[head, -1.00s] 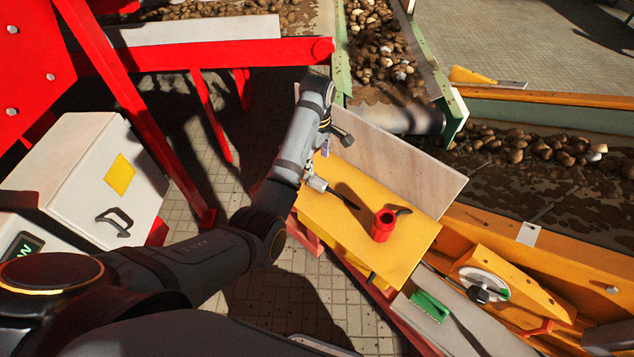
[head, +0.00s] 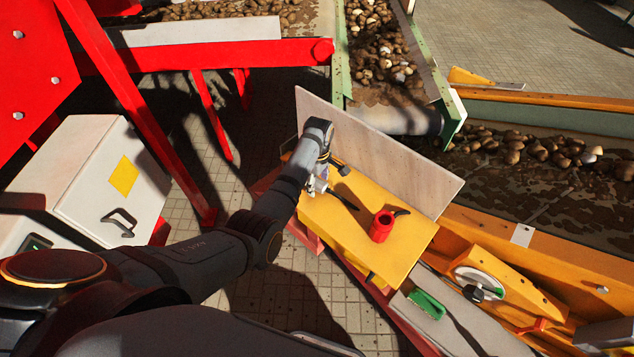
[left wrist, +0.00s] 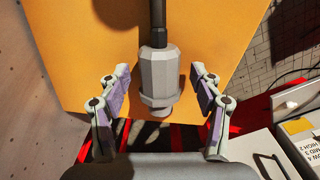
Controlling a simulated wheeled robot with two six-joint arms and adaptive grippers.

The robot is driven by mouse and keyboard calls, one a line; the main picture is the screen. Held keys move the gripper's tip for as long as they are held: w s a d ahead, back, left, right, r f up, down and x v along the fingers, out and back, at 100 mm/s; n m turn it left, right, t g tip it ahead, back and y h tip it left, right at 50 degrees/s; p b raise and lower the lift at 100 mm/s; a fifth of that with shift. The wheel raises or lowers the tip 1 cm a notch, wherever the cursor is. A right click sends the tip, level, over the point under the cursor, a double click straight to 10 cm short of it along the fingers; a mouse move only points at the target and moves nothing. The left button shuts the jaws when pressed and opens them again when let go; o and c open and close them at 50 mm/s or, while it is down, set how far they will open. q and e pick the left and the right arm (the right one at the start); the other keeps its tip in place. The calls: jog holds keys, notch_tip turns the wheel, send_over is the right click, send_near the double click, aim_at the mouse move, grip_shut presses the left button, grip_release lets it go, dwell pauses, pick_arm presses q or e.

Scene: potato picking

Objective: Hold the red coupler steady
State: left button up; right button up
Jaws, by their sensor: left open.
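The red coupler (head: 382,226) stands upright on the yellow table (head: 375,262) in the head view, with a dark piece or shadow at its right side. It does not show in the left wrist view. My left gripper (head: 326,178) is over the table's far left part, to the left of the coupler and apart from it. In the left wrist view my left gripper (left wrist: 158,73) is open, its fingers on both sides of a grey faceted fitting (left wrist: 159,78) with a black rod or hose (left wrist: 152,15). My right gripper is not in view.
A pale upright board (head: 400,165) stands along the table's back edge. A green brush-like object (head: 427,304) and a round dial (head: 480,282) are to the lower right. A conveyor with potatoes (head: 540,150) runs behind. A white cabinet (head: 90,180) stands left.

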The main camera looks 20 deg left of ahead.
pick_arm(q)
jog(key=c, duration=1.3)
